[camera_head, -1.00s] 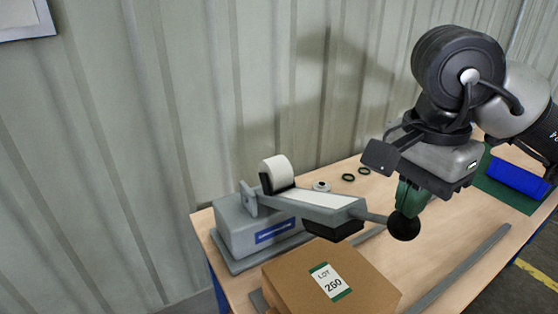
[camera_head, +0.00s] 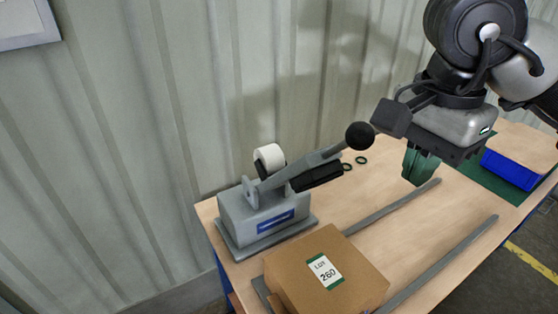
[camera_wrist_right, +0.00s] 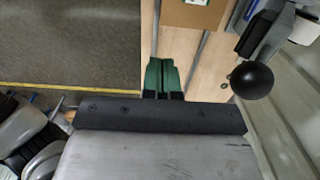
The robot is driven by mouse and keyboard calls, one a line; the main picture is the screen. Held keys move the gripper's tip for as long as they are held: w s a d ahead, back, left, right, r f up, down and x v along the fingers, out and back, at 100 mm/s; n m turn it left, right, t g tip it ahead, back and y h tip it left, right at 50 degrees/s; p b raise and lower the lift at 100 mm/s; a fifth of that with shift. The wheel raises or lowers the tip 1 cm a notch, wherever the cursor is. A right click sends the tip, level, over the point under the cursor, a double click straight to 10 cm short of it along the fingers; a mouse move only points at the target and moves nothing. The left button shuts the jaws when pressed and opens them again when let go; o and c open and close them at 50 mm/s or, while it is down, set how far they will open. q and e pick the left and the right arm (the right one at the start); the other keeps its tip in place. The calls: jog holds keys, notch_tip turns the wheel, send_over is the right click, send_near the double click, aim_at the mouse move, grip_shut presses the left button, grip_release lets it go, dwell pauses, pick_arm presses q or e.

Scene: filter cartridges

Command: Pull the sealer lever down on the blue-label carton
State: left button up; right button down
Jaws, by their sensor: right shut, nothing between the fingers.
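The sealer (camera_head: 262,212) is a grey machine on the table with a white tape roll on top. Its lever (camera_head: 318,160) is tilted up to the right and ends in a black ball knob (camera_head: 359,136); the knob also shows in the right wrist view (camera_wrist_right: 251,80). The brown carton (camera_head: 335,258) stands in front of the sealer, with a white, green-edged label (camera_head: 325,271) reading LOT 260; I see no blue on it. My right gripper (camera_head: 417,178) has green fingers, shut and empty, to the right of the knob and apart from it. My left gripper is not in view.
Two grey rails (camera_head: 445,265) run along the wooden table beside the carton. A blue bin (camera_head: 510,170) stands on a green mat at the right. A ribbed wall closes the back.

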jog(key=s+d+r+p, duration=0.3)
jog(key=s+d, duration=0.6)
jog(key=s, duration=0.4)
jog(key=shift+s+r, duration=0.3)
jog(key=shift+w, duration=0.15)
